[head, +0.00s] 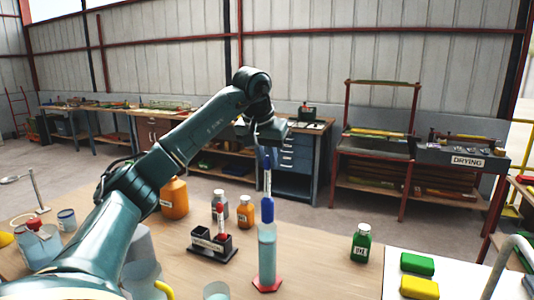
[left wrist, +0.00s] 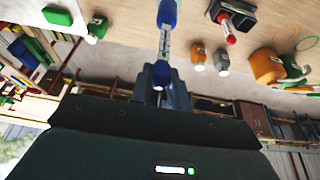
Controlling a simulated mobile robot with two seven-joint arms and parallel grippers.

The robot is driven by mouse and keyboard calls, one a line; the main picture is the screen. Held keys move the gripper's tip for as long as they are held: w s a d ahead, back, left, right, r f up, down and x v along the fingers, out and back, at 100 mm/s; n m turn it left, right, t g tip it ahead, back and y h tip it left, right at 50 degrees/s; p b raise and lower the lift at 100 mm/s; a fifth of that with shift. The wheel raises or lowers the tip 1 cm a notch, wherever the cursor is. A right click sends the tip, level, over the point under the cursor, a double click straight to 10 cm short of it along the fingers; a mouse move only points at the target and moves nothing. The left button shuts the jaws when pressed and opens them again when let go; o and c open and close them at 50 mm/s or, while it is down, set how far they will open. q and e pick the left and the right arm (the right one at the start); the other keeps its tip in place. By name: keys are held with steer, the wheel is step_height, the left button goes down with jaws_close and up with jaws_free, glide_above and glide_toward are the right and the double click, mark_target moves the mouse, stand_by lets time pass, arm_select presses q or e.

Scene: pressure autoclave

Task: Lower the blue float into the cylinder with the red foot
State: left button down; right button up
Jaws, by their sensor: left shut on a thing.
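The blue float (head: 267,209) hangs upright, with a blue bulb below, a pale marked stem and a blue top. My left gripper (head: 268,150) is shut on its top; the float also shows in the left wrist view (left wrist: 164,42), between the fingers (left wrist: 162,80). The cylinder with the red foot (head: 267,255) stands upright on the table under the float, holding blue-green liquid. In the head view the bulb's lower end meets the cylinder's mouth; I cannot tell whether it is just above or slightly inside. My right gripper is not in view.
A black holder (head: 228,256) with a red float (head: 222,222) stands left of the cylinder. Orange bottles (head: 245,213) and a grey one (head: 219,206) are behind it. A green bottle (head: 361,243) stands right. Another glass vessel (head: 216,291) is at the front edge.

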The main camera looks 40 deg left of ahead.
mark_target(266, 200)
arm_select(q)
steer(key=shift+f, duration=0.65)
steer(key=shift+f+b, duration=0.6)
steer(key=shift+f, duration=0.45)
steer(key=shift+f+b, duration=0.35)
steer(key=shift+f, duration=0.65)
steer(key=shift+f+b, duration=0.4)
steer(key=shift+f, duration=0.55)
steer(key=shift+f+b, duration=0.45)
steer(key=shift+f, duration=0.6)
steer(key=shift+f+b, duration=0.4)
steer(key=shift+f, duration=0.6)
steer(key=shift+f+b, duration=0.3)
steer(key=shift+f, duration=0.45)
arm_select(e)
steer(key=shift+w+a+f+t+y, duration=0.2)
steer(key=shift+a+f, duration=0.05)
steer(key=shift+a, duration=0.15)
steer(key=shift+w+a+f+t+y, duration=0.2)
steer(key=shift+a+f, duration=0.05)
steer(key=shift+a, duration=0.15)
